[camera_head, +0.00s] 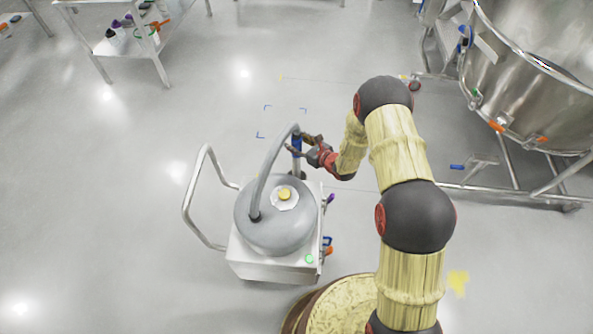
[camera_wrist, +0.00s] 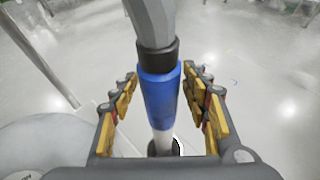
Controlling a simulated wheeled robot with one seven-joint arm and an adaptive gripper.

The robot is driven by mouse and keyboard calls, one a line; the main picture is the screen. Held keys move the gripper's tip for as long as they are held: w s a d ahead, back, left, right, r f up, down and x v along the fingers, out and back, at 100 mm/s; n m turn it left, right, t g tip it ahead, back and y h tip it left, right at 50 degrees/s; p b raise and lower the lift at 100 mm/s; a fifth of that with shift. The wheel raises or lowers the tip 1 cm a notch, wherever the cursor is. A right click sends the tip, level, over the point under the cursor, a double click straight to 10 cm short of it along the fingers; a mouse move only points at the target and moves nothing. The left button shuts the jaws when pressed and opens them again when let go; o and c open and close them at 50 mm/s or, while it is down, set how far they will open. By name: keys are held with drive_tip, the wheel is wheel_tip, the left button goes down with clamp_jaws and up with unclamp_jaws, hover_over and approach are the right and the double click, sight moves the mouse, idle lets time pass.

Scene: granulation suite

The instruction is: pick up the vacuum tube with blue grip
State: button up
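The vacuum tube is a grey hose (camera_head: 270,157) that arches from the top of a grey vacuum unit (camera_head: 262,228) to a blue grip (camera_head: 296,145). Its lower end points down beside the cart. In the wrist view the blue grip (camera_wrist: 160,98) stands upright between the fingers, below a black collar and the grey hose. My gripper (camera_head: 305,146) is at the blue grip, coming from the right. In the wrist view its yellow-padded fingers are spread on both sides of the grip, with gaps showing. The gripper is open.
The vacuum unit stands on a white cart with a metal push handle (camera_head: 190,200) at its left. A large steel vessel (camera_head: 520,90) on a frame is at the upper right. A steel shelf table (camera_head: 130,42) stands at the upper left. Floor around the cart's left is clear.

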drive_tip(key=c, duration=0.9)
drive_tip(key=shift+c, duration=0.2)
drive_tip(key=shift+r, duration=0.1)
wheel_tip(320, 180, up, 20)
drive_tip(key=p, duration=0.6)
